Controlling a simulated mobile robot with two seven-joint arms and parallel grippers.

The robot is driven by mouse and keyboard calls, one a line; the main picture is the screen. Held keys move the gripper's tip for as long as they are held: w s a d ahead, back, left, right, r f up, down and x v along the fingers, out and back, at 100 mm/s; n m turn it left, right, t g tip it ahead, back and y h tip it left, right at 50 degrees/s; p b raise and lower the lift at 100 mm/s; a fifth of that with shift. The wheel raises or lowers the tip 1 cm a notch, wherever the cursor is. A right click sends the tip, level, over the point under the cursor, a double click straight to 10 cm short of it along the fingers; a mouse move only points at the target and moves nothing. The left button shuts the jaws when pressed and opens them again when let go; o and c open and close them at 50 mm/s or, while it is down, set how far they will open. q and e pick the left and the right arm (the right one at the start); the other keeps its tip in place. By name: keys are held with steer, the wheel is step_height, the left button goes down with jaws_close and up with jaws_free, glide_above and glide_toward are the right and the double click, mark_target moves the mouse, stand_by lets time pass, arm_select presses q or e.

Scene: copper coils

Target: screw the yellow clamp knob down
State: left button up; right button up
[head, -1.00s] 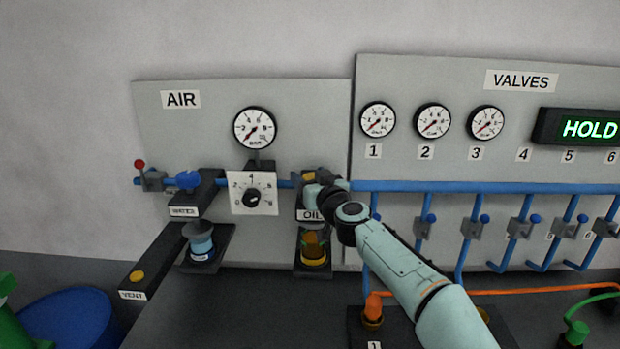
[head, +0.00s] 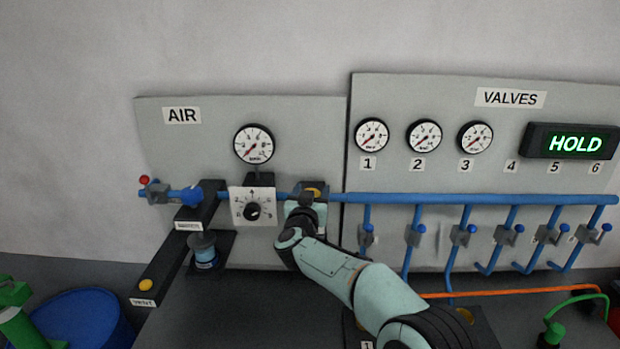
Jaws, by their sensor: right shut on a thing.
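The yellow clamp knob (head: 315,188) appears to be the yellow piece at the top of the dark oil block. It shows just beyond my right gripper, partly covered. My right gripper (head: 303,206) is at this block, under the blue pipe's left part. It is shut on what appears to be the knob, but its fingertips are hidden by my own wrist. The OIL label and the amber bowl below the block are hidden behind my right arm. My left gripper is not in view.
A white dial (head: 252,207) is just left of my right gripper. The blue pipe (head: 450,199) runs right above several valve levers. A grey-and-blue bowl (head: 205,251) stands at left. An orange hose (head: 520,292) crosses the bench at right.

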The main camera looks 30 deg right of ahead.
steer(key=shift+w+r+m+g+h+p, duration=0.1)
steer(key=shift+r+m+g+h+p, duration=0.2)
steer(key=shift+r+m+g+h, duration=0.25)
steer(key=shift+m+g+h, duration=0.35)
steer(key=shift+m+h, duration=0.1)
steer(key=shift+h, duration=0.1)
steer(key=shift+d+f+m+g+h, duration=0.1)
steer(key=shift+f+m+g+h, duration=0.05)
steer(key=shift+m+g+h, duration=0.4)
steer(key=g, duration=0.1)
steer(key=m+g+h, duration=0.2)
steer(key=g, duration=0.1)
steer(key=shift+s+d+f+m, duration=0.15)
steer(key=shift+s+f+m, duration=0.1)
steer(key=shift+s, duration=0.15)
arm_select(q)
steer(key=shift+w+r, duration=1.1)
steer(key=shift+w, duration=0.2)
arm_select(e)
steer(key=shift+s+d+m+g+h, duration=0.1)
steer(key=shift+m+g+h, duration=0.1)
steer(key=shift+m+g, duration=0.6)
steer(key=shift+s+m+g+h, duration=0.2)
steer(key=shift+m+g, duration=0.25)
steer(key=shift+g, duration=0.6)
steer(key=shift+s+d+m+g+h, duration=0.1)
steer(key=shift+m+g+h, duration=0.15)
steer(key=shift+m+g, duration=0.55)
steer(key=shift+g, duration=0.6)
steer(key=o, duration=1)
